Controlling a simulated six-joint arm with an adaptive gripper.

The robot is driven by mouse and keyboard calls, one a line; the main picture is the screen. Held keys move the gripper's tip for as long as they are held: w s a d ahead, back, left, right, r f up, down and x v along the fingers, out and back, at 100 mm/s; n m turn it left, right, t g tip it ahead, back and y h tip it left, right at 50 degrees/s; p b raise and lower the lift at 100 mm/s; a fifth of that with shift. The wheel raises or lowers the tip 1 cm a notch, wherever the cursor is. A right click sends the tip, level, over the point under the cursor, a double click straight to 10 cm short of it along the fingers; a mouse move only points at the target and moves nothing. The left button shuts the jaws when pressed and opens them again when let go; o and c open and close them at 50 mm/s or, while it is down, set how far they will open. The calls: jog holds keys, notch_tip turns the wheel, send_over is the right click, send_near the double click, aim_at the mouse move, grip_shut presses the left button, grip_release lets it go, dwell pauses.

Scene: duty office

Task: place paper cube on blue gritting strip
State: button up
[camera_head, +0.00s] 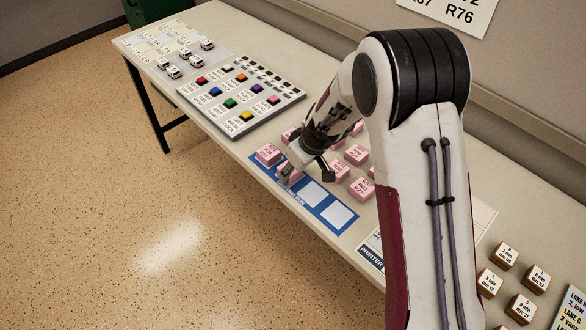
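The blue gritting strip (325,225) lies along the front edge of the table, with bare white squares on its right part. One pink paper cube (268,154) sits at its left end. Another pink paper cube (284,178) is at the strip's second place, partly hidden by my gripper. My gripper (305,171) points down at this cube from behind and right. Whether its fingers grip the cube or stand apart from it cannot be made out. More pink cubes, such as one in front (362,188) and one further back (356,154), stand behind the strip, some partly hidden by my arm.
A grey panel with coloured blocks (241,96) stands to the left. Beyond it is a chart (150,44) with small white vehicles. Brown-sided cubes (520,308) stand at the right, past a printer label (371,255). The wall runs behind the table.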

jog(key=shift+f, duration=0.1)
jog(key=o, duration=1.1)
jog(key=v, duration=1.2)
dwell(0.6)
